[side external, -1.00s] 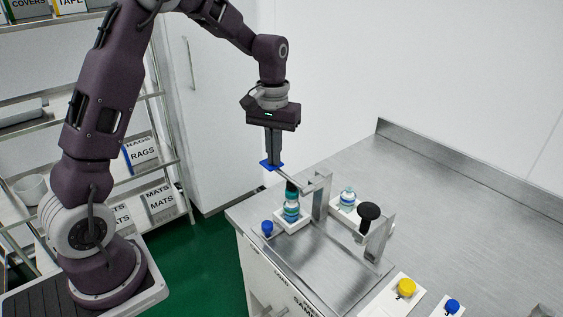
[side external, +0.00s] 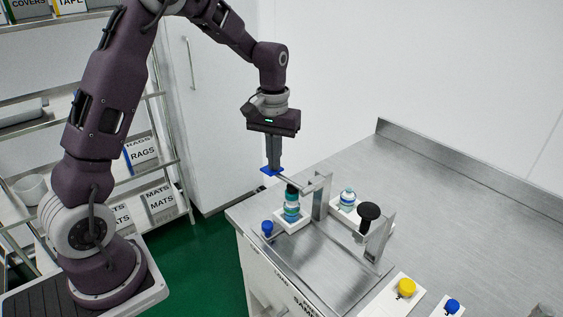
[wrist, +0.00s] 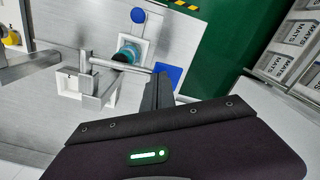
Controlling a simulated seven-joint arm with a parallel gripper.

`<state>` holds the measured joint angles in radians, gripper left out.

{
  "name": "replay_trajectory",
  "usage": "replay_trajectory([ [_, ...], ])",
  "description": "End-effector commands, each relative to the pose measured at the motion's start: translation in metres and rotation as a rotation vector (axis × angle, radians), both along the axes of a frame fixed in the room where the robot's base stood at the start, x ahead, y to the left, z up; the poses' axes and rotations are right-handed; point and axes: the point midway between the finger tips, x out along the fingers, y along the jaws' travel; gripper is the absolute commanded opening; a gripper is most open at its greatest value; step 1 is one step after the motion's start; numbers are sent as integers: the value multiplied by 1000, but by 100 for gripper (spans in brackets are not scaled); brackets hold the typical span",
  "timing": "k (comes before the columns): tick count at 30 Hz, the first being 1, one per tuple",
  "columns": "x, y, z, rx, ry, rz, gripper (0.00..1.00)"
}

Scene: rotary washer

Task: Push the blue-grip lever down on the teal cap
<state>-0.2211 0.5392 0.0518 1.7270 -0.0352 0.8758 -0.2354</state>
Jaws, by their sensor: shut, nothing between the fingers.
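The lever's blue grip (side external: 271,171) sticks out at the left end of a metal bar hinged on a bracket (side external: 320,195). It also shows in the wrist view (wrist: 168,76). My gripper (side external: 274,167) is shut and empty, pointing down with its fingertips at the top of the blue grip, seemingly touching it. In the wrist view the bar crosses part of the teal cap (wrist: 127,52). I cannot tell whether bar and cap touch.
A blue knob (side external: 267,228) sits in front of the holder. Yellow (side external: 407,287) and blue buttons (side external: 452,306) are at the front right. The back of the counter (side external: 440,190) is clear.

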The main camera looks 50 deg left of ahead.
Motion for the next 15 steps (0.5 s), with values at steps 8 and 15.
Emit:
replay_trajectory([
  [8,-1,0,-1,0,2,0,0],
  [15,0,0,21,2,-1,0,0],
])
